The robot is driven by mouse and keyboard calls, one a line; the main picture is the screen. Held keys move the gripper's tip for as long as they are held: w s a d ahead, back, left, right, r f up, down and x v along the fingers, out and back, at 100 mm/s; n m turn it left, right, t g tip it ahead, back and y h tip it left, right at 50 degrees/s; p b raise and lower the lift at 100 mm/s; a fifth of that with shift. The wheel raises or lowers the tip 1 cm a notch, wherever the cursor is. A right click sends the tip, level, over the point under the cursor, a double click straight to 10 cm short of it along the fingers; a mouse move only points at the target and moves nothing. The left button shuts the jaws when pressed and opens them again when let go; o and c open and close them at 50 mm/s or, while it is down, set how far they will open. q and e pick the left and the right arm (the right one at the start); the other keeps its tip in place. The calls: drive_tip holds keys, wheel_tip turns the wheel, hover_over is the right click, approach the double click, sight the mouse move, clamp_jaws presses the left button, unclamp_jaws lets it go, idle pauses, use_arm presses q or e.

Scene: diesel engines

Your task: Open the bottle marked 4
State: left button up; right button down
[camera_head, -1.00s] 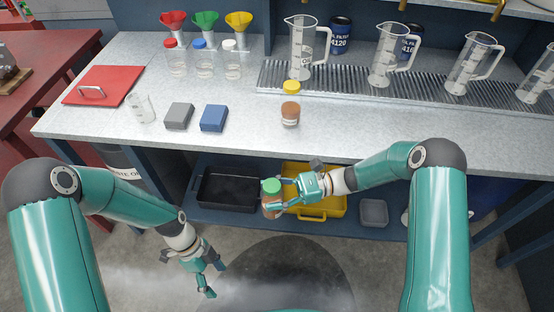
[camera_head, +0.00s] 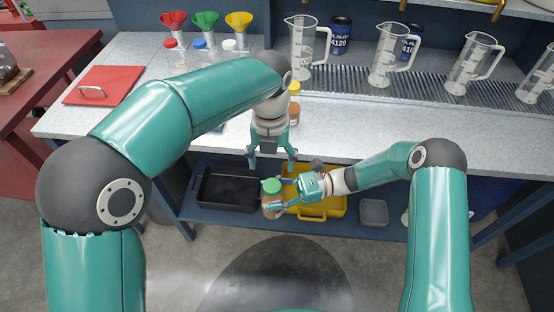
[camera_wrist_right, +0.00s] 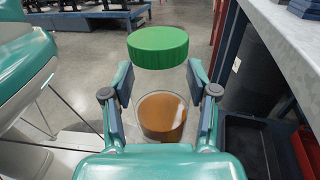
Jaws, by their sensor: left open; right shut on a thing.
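A bottle of amber liquid (camera_head: 270,206) with a green cap (camera_head: 271,185) is upright in front of the bench, held between the fingers of my right gripper (camera_head: 276,199). In the right wrist view its amber body (camera_wrist_right: 162,117) sits between the fingers and its green cap (camera_wrist_right: 158,46) is on top. No number on it can be read. My left gripper (camera_head: 272,160) is open and empty, fingers pointing down, a little above the green cap. A second amber bottle (camera_head: 293,115) with a yellow cap stands on the bench, partly hidden by my left arm.
Clear bottles with red, blue and white caps (camera_head: 229,45) stand under funnels at the back left. Measuring jugs (camera_head: 387,58) stand on a grate at the right. A black tray (camera_head: 228,190) and a yellow tray (camera_head: 322,207) are on the low shelf behind the held bottle.

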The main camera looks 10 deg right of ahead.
sight(277, 186)
use_arm(q)
drive_tip(key=shift+s+d+r, duration=0.1)
drive_tip(key=shift+s+d, duration=0.15)
drive_tip(key=shift+d, duration=0.2)
drive_tip(key=shift+d+f, duration=0.1)
drive_tip(key=shift+f, duration=3.85)
drive_tip(key=shift+s+d, duration=0.1)
drive_tip(key=c, duration=1.3)
drive_tip(key=shift+f, duration=0.1)
clamp_jaws()
drive_tip(key=shift+s, duration=0.15)
